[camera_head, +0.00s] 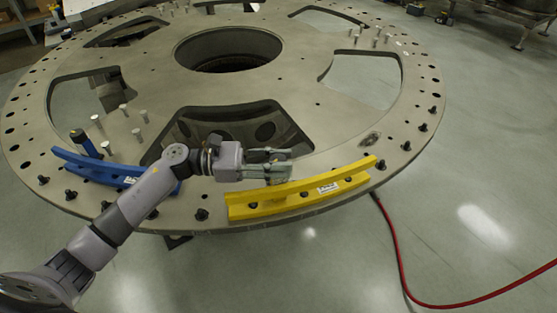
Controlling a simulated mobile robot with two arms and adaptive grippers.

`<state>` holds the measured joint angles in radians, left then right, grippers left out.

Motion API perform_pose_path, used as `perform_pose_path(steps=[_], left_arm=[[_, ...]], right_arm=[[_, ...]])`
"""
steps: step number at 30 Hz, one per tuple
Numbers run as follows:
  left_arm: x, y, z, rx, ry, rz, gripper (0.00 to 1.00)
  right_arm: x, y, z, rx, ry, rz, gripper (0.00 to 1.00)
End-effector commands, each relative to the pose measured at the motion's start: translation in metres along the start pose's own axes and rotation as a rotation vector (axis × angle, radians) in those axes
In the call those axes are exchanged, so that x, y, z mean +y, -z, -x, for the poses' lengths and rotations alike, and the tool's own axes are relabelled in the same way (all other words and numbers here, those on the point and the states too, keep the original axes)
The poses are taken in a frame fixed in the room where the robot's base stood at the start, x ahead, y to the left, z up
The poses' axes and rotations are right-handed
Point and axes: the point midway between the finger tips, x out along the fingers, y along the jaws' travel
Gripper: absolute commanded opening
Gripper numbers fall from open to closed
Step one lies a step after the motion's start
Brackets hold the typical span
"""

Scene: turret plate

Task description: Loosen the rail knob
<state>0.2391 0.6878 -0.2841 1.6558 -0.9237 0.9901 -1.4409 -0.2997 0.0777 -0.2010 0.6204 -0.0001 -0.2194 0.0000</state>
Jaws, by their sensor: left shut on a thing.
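A yellow rail (240,212) with a white label and dark knobs (304,194) lies along the near edge of the round metal plate (370,122). My left gripper (286,164) reaches in from the left, level with the middle of the yellow rail and just behind its upper edge. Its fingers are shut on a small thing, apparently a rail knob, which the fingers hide. A blue rail (88,167) lies to the left, partly behind my left arm. My right gripper is not in view.
A blue and black tool (83,142) stands by the blue rail. Several upright bolts (98,121) and dark edge knobs (202,214) dot the plate, which has large openings. A red cable (398,262) runs over the floor at right. The floor in front is clear.

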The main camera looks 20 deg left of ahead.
Motion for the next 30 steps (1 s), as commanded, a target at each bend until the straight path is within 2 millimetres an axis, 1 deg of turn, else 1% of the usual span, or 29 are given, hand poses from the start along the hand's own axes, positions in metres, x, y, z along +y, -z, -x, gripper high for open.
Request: perform_pose_path(steps=[1,9,13,16,20,24,30], left_arm=[[0.000,0.000,0.000,0.000,-0.001,0.000,0.20],[0.000,0.000,0.000,0.000,-0.001,0.000,0.02],[0.000,0.001,0.000,0.001,-0.014,0.000,0.02],[-0.001,0.002,0.000,0.005,-0.057,0.000,0.02],[-0.002,0.001,0.000,0.006,-0.153,0.002,0.02],[-0.001,0.000,-0.001,0.007,-0.260,0.001,0.02],[0.000,-0.001,0.000,0.007,-0.370,0.000,0.02]], right_arm=[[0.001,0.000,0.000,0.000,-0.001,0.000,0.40],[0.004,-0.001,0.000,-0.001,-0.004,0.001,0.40],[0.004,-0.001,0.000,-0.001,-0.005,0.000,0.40],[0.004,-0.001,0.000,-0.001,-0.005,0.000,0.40],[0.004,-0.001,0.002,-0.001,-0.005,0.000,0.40],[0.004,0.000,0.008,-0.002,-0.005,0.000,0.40],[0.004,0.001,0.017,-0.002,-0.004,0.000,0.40]])
